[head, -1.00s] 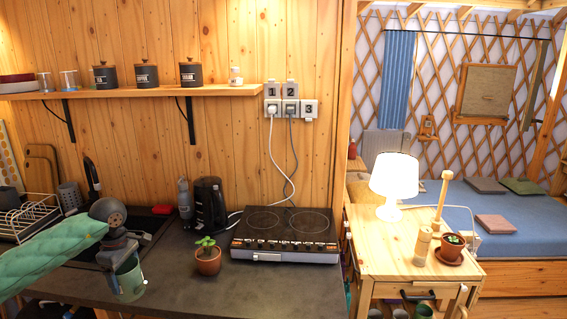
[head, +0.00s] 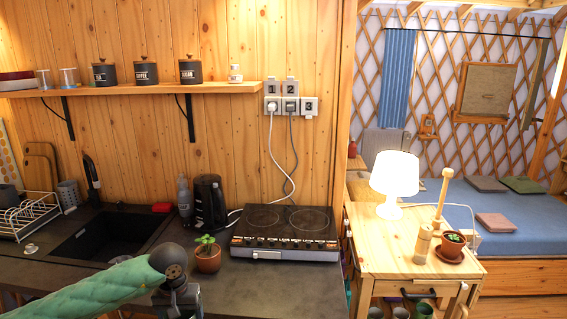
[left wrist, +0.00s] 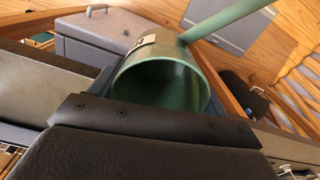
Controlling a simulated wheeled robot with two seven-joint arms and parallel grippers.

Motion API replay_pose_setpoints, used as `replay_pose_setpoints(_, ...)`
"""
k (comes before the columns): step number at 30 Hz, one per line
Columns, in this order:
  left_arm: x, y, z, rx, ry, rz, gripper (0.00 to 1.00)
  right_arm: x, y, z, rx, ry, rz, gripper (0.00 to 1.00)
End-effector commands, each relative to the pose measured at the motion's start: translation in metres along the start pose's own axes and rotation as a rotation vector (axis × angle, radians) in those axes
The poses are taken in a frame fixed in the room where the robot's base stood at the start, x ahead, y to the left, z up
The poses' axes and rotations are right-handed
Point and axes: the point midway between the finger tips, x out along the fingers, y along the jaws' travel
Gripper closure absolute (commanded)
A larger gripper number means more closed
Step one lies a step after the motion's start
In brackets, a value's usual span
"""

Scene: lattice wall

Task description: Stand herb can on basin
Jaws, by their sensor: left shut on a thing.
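The herb can (left wrist: 188,77) is green and round with a small pale label, and a green bar runs from it to the upper right in the left wrist view. I see into its dark open mouth. My left gripper (head: 180,302) is shut on the can at the counter's front, right of the sink. In the head view the can is hidden or cut off by the bottom edge. The basin (head: 90,243) is a dark sink set in the counter, behind and left of the gripper, and looks empty. My right gripper is not in view.
A potted plant (head: 207,256) stands on the counter just right of the gripper, with a hob (head: 285,240) beyond it. A black kettle (head: 208,203) and a faucet (head: 91,178) stand at the back. A dish rack (head: 25,217) is left of the sink.

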Motion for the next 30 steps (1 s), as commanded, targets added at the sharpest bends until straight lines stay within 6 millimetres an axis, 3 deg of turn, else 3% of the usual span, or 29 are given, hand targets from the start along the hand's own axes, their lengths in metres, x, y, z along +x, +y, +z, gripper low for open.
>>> replay_pose_setpoints(1,0.009,0.014,0.009,0.026,-0.001,0.002,0.58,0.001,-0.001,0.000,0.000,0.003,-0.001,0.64)
replay_pose_setpoints(6,0.029,0.046,0.031,0.082,-0.001,0.002,0.58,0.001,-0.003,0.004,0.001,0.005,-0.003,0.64)
replay_pose_setpoints(14,0.039,0.058,0.038,0.094,-0.001,0.001,0.58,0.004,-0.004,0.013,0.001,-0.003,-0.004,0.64)
replay_pose_setpoints(23,0.029,0.061,0.028,0.095,0.004,0.001,0.58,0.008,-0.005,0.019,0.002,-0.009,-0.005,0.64)
replay_pose_setpoints(30,-0.011,0.103,0.003,0.138,0.006,0.003,0.58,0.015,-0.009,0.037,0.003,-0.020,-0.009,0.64)
